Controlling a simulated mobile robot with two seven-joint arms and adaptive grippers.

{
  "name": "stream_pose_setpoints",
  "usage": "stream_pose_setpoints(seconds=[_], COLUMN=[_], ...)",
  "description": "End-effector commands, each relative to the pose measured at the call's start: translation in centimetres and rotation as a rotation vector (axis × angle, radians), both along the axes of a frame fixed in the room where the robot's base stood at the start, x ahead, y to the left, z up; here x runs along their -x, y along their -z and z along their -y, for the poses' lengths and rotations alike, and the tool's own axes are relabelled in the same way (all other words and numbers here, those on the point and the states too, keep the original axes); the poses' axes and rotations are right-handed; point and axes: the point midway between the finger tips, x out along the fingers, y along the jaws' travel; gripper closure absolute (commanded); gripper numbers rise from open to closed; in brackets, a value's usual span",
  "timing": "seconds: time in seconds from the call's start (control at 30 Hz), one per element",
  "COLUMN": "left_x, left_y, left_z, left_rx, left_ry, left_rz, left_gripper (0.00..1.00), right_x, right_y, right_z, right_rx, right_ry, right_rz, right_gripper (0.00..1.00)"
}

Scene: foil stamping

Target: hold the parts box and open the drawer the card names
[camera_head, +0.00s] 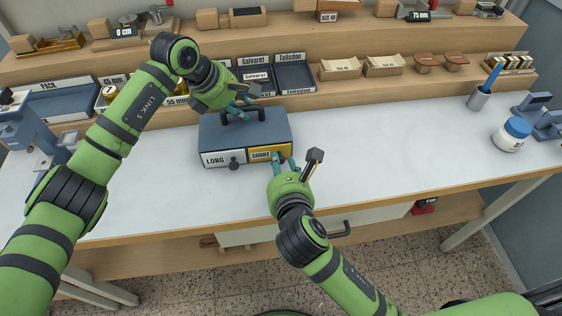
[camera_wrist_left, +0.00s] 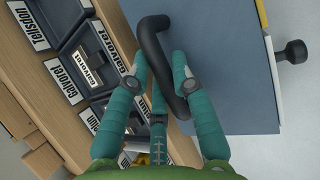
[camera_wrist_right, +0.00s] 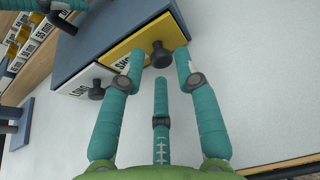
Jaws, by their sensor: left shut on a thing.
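The parts box (camera_head: 244,125) is blue-grey and stands on the white worktop, with a black carrying handle on top. Its front has a white drawer marked LONG (camera_head: 208,161) and a yellow drawer marked SHORT (camera_head: 261,154); both look closed. My left gripper (camera_head: 240,109) is shut on the dark handle (camera_wrist_left: 152,45). My right gripper (camera_head: 283,164) is open at the SHORT drawer's front. In the right wrist view its fingers straddle the dark knob (camera_wrist_right: 160,53) of the yellow drawer; contact is not clear. I cannot identify the card that names a drawer.
Stepped wooden shelves behind carry labelled trays (camera_head: 295,77) and small card boxes (camera_head: 339,69). A blue-grey device (camera_head: 38,128) stands at left. A cup with a blue brush (camera_head: 479,98) and a blue-lidded jar (camera_head: 511,134) stand at right. The worktop between is clear.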

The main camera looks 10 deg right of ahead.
Motion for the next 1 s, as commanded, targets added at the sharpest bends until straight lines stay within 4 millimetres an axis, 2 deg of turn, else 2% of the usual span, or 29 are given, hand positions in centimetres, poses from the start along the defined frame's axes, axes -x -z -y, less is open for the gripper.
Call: stream_pose_setpoints(seconds=[0.03,0.2,0.47,0.53,0.57,0.83,0.93,1.0], left_x=[0.1,0.1,0.1,0.1,0.1,0.1,0.0,0.0], left_y=[0.5,0.5,0.5,0.5,0.5,0.5,0.5,0.5], left_z=[-0.2,-0.2,-0.2,-0.2,-0.2,-0.2,-0.2,-0.2], left_rx=[-0.009,-0.008,-0.008,-0.008,-0.008,-0.008,-0.008,-0.008], left_ry=[-0.002,-0.002,-0.002,-0.002,-0.002,-0.002,-0.003,-0.003], left_rz=[-0.007,-0.007,-0.007,-0.007,-0.007,-0.007,-0.006,-0.006], left_gripper=[1.0,1.0,1.0,1.0,1.0,1.0,1.0,1.0], right_x=[-0.6,-1.5,-1.6,-1.5,-1.5,-1.3,0.0,1.6], right_y=[0.2,0.6,0.7,0.7,0.7,0.6,0.7,0.7], right_z=[0.0,0.0,0.0,0.0,0.0,0.1,0.1,0.0], right_rx=[0.0,-0.001,-0.001,-0.001,-0.001,0.0,0.002,0.002], right_ry=[0.001,-0.001,0.0,0.0,0.0,0.001,0.0,-0.002], right_rz=[0.001,0.0,0.0,0.0,0.0,0.002,0.0,0.0], right_gripper=[0.68,0.68,0.68,0.92,1.0,1.0,1.0,1.0])
